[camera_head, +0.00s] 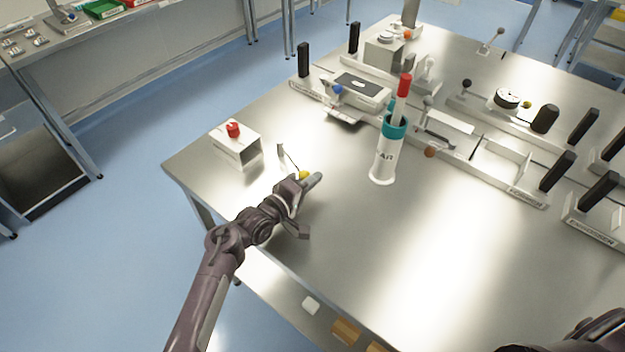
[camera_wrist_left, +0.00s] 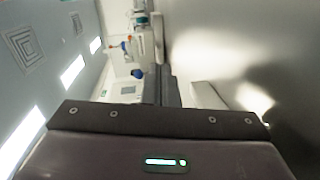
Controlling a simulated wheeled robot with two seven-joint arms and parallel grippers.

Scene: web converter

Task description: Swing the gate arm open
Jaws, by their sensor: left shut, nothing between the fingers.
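A thin rod with a yellow knob (camera_head: 304,175) comes from a small pale upright post (camera_head: 281,151) on the metal table; it looks like the gate arm, though I cannot be sure. My left gripper (camera_head: 313,181) is right beside the yellow knob, low over the table. Its fingers are together and empty. Whether it touches the knob I cannot tell, as the gripper partly covers the rod's end. In the left wrist view my dark fingers (camera_wrist_left: 168,88) are closed together, and the knob cannot be made out. Only part of my right arm shows at the bottom right; its gripper is out of sight.
A box with a red button (camera_head: 233,129) stands left of the post. A white canister with a teal rim (camera_head: 387,155) stands to the right, holding a red-tipped stick. Rails with black handles (camera_head: 557,171) and knobbed levers fill the far side. The table's front middle is clear.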

